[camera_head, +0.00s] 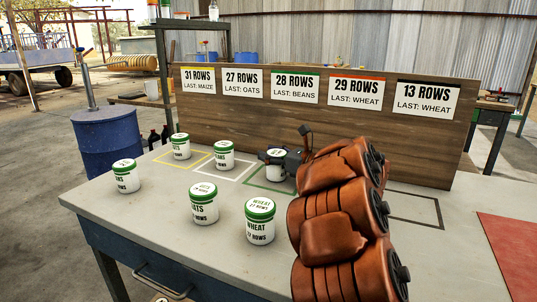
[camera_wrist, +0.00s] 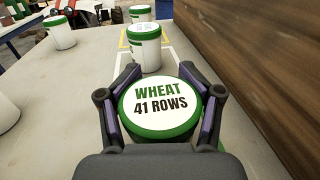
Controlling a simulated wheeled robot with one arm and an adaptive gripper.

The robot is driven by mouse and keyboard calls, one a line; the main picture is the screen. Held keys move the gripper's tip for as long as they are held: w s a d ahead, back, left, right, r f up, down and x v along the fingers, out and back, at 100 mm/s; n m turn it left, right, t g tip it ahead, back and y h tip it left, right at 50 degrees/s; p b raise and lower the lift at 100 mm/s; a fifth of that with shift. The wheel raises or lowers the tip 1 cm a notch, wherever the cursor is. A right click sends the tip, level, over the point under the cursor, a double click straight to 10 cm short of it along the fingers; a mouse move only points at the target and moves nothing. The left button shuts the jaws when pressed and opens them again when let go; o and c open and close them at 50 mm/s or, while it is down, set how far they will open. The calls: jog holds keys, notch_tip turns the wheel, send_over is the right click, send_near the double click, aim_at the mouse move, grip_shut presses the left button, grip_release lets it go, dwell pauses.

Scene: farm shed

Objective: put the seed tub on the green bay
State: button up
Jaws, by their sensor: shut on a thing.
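My gripper (camera_wrist: 160,108) is shut on a white seed tub with a green lid (camera_wrist: 159,104) that reads "WHEAT 41 ROWS". In the head view this tub (camera_head: 276,173) is upright at the green-outlined bay (camera_head: 256,185), under the "28 ROWS, LAST: BEANS" sign (camera_head: 296,87). I cannot tell whether its base touches the table. My arm hides the right part of the green bay. Other tubs stand at the yellow bay (camera_head: 181,147) and the white bay (camera_head: 223,155).
Loose tubs stand on the table's front left: one at far left (camera_head: 126,176), an oats tub (camera_head: 203,204) and a wheat tub (camera_head: 260,222). A wooden board (camera_head: 330,130) with signs runs behind the bays. The black bay (camera_head: 438,214) looks empty. A red patch (camera_head: 512,255) lies at right.

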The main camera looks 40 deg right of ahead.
jog(key=shift+f, duration=0.2)
jog(key=o, duration=1.4)
jog(key=shift+c, duration=0.2)
jog(key=shift+r, duration=0.15)
jog(key=shift+r, duration=0.15)
jog(key=v, duration=1.2)
